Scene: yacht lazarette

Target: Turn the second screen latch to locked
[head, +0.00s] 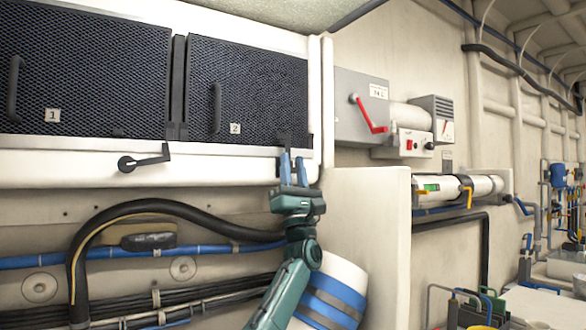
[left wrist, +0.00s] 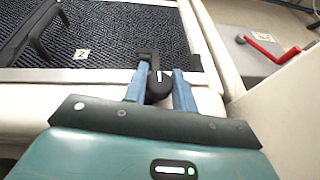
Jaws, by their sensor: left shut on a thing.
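The second screen (head: 247,90), a dark mesh panel labelled 2, sits in the white frame; it also shows in the left wrist view (left wrist: 110,40). Its black latch (left wrist: 157,90) is at the lower right corner. My left gripper (head: 292,160) is shut on this latch, with a blue finger on each side, as the left wrist view shows (left wrist: 160,76). The latch appears to stand roughly upright, its upper end near the screen's lower edge. The fingers hide part of it. My right gripper is not in view.
The first screen (head: 85,65) is at the left, with its black latch (head: 145,160) turned sideways below it. A grey box with a red lever (head: 370,115) is on the wall to the right. A black hose (head: 150,207) and blue pipe run below the frame.

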